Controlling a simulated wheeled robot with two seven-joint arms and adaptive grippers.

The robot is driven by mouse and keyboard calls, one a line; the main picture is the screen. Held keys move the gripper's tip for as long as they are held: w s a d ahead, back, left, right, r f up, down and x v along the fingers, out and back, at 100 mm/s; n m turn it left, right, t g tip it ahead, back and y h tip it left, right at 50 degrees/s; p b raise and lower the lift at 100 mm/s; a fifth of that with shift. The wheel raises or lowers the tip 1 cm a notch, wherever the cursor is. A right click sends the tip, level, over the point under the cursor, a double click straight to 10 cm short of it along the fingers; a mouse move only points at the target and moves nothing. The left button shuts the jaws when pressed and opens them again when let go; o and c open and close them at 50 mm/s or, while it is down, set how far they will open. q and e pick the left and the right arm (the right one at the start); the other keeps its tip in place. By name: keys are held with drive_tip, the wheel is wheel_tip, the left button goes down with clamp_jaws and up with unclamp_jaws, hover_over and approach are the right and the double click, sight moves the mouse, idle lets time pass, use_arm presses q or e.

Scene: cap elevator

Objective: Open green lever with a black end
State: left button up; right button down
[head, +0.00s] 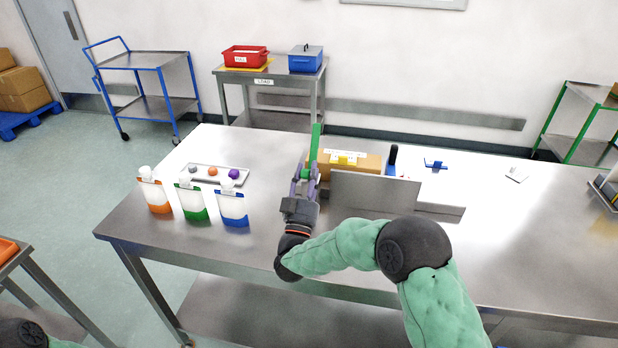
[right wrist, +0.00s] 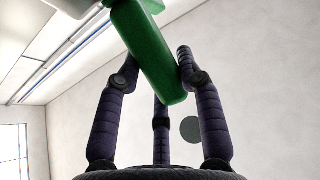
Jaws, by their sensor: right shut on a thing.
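The green lever (head: 315,143) stands nearly upright at the left end of a tan box (head: 370,163) on the steel table. My right gripper (head: 307,172) is shut on its lower part, fingers pointing away from me. In the right wrist view, the green bar (right wrist: 148,50) passes between the fingers of my right gripper (right wrist: 158,85). I see no black end on the green lever; its lower part is hidden by the gripper in the head view. My left gripper is not in view.
A grey upright plate (head: 374,192) stands in front of the box, right of my gripper. A black-and-blue upright piece (head: 392,158) is at the box's right end. Orange, green and blue-marked pouches (head: 195,203) and a small tray (head: 240,178) stand left.

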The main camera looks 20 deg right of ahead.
idle(0.3)
drive_tip(key=c, duration=0.8)
unclamp_jaws()
drive_tip(key=shift+a, duration=0.1)
drive_tip(key=shift+v, duration=3.75)
